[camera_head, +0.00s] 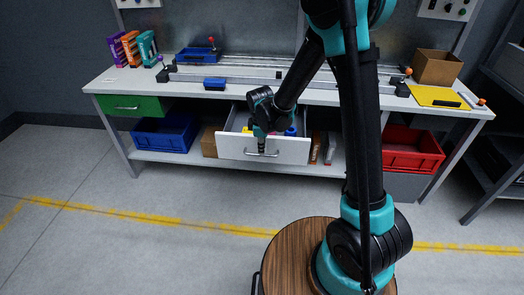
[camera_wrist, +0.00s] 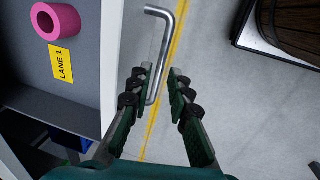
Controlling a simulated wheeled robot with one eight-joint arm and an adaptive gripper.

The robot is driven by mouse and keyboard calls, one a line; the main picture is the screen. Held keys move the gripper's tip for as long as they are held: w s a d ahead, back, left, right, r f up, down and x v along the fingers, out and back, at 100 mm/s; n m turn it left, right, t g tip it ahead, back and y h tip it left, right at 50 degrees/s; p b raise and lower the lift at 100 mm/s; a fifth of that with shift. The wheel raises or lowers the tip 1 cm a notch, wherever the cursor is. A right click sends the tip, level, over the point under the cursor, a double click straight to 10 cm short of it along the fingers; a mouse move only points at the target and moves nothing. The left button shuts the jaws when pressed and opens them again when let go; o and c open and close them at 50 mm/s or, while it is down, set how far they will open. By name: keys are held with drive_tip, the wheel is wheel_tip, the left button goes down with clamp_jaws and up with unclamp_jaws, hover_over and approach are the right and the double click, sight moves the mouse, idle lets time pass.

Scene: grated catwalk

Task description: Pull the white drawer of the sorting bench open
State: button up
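The white drawer (camera_head: 235,147) of the sorting bench (camera_head: 290,95) stands pulled out below the bench top, with its inside showing. Its silver bar handle (camera_head: 262,154) is on the front face. My gripper (camera_head: 261,142) is at the drawer front, by the handle. In the wrist view my gripper (camera_wrist: 160,78) has its fingers apart, with the lower end of the handle (camera_wrist: 168,45) between them, closer to the left finger. I see a gap to the right finger. A pink ring (camera_wrist: 56,21) and a yellow "LANE 1" label (camera_wrist: 62,64) show at the drawer.
A shut green drawer (camera_head: 133,105) is at the left. A cardboard box (camera_head: 437,66) is on the bench top. Grey floor with a yellow line (camera_head: 150,215) is clear before the bench.

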wheel_tip(320, 180, up, 9)
drive_tip(key=s, duration=0.1)
drive_tip(key=shift+s+f, duration=0.15)
drive_tip(key=shift+s, duration=0.2)
drive_tip(key=s+d+m+t, duration=0.1)
drive_tip(key=s+d+m, duration=0.7)
drive_tip(key=d, duration=0.5)
drive_tip(key=s+d+f+m+t, duration=0.1)
drive_tip(key=s+d+m, duration=0.8)
drive_tip(key=d, duration=0.4)
drive_tip(key=shift+s+f+m, duration=0.3)
drive_tip(key=shift+m, duration=0.1)
